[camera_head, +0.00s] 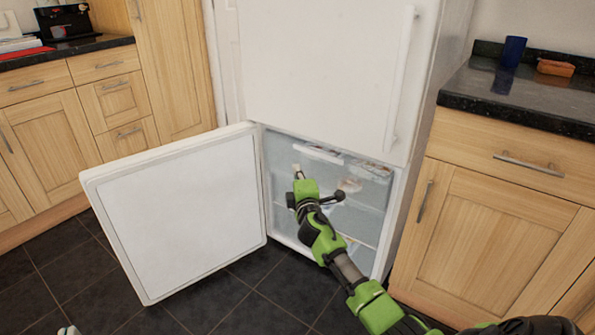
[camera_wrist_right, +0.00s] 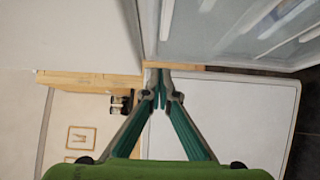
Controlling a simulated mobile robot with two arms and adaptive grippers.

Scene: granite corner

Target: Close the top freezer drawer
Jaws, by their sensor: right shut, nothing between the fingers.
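The white freezer compartment (camera_head: 281,190) is open below the upper fridge door, and its door (camera_head: 180,215) is swung out to the left. Inside, the top drawer (camera_head: 318,153) shows a pale front edge with packets around it; how far out it sits is unclear. My right gripper (camera_head: 297,170) is shut and empty, in front of the upper left part of the compartment. In the right wrist view its fingertips (camera_wrist_right: 162,84) are together, with the freezer interior (camera_wrist_right: 235,30) at upper right. A small white and teal tip (camera_head: 68,330) at the bottom edge appears to be my left gripper, mostly cut off.
The upper fridge door (camera_head: 320,70) is shut above the compartment. More cabinets (camera_head: 120,100) stand at left. Dark floor tiles (camera_head: 60,270) are clear left of the freezer door.

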